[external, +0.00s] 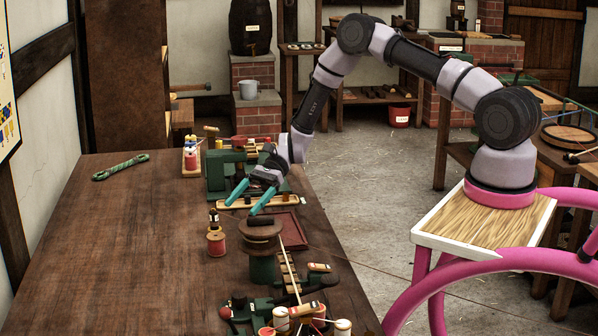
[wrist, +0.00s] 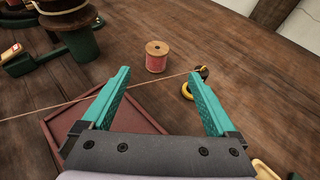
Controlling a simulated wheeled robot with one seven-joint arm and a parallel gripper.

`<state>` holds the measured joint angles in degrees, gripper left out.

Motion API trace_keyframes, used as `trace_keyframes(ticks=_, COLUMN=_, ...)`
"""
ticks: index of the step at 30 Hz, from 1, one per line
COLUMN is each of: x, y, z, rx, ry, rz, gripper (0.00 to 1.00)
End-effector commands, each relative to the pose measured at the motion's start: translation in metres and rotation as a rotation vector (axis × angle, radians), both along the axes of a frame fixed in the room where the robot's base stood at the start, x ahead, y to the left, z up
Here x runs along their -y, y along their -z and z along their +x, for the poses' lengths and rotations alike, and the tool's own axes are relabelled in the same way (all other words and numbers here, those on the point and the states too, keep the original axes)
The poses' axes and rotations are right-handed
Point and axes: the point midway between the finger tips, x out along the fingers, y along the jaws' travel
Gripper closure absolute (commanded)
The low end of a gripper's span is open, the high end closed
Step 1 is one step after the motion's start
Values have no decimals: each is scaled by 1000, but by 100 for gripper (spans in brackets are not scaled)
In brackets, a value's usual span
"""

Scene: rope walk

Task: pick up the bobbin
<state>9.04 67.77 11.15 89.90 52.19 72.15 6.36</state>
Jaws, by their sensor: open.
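The bobbin (external: 216,243), a pale wooden spool wound with red thread, stands upright on the brown table. In the wrist view the bobbin (wrist: 156,58) is beyond the fingertips, about midway between them. My gripper (external: 240,209) has two teal fingers spread wide, pointing down and forward above the table. In the wrist view the gripper (wrist: 158,73) has nothing between its fingers, and it does not touch the bobbin.
A thin cord crosses the table. A dark red tray (wrist: 60,124) and a green post with a wooden top (external: 262,264) stand nearby.

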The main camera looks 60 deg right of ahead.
Motion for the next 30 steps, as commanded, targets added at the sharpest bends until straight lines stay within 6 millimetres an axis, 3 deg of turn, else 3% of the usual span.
trace_keyframes(ticks=5, x=-12, y=9, z=0, rx=-9, ry=6, rz=8, gripper=7)
trace_keyframes(ticks=12, x=-46, y=23, z=0, rx=-9, ry=5, rz=7, gripper=7)
trace_keyframes(ticks=20, x=-67, y=30, z=-3, rx=-9, ry=5, rz=6, gripper=7)
trace_keyframes(ticks=27, x=-99, y=42, z=-4, rx=-7, ry=4, rz=6, gripper=7)
trace_keyframes(ticks=30, x=-102, y=43, z=-4, rx=-7, ry=6, rz=6, gripper=7)
